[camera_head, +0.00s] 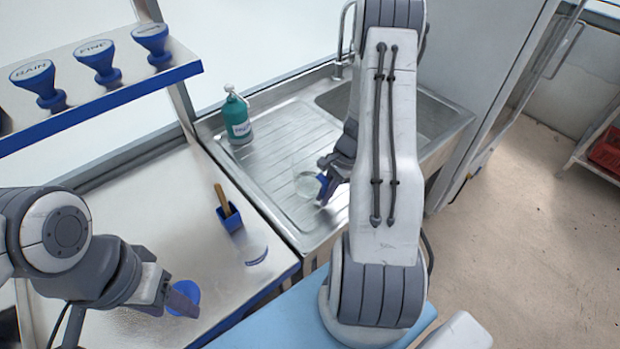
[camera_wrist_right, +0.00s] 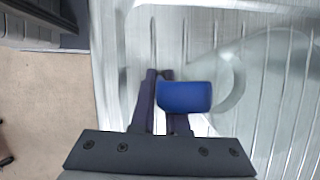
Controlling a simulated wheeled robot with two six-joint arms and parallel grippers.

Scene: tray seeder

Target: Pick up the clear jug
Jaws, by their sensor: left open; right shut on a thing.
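The clear jug (camera_head: 306,185) is on the ribbed steel draining board, near its front right part. It is see-through and hard to make out, with a blue grip on its handle. My right gripper (camera_head: 328,183) is at the jug's right side, shut on the handle. In the right wrist view the blue grip (camera_wrist_right: 184,97) lies at the fingertips (camera_wrist_right: 160,78), and the clear jug wall (camera_wrist_right: 268,75) curves away to the right. I cannot tell whether the jug's base touches the board. My left gripper (camera_head: 184,300) is open, over the left worktop beside a round blue thing (camera_head: 186,292).
A green pump bottle (camera_head: 238,118) stands at the back of the draining board (camera_head: 275,135). The sink basin (camera_head: 435,120) is behind my right arm. A blue-edged shelf (camera_head: 120,95) overhangs the left.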

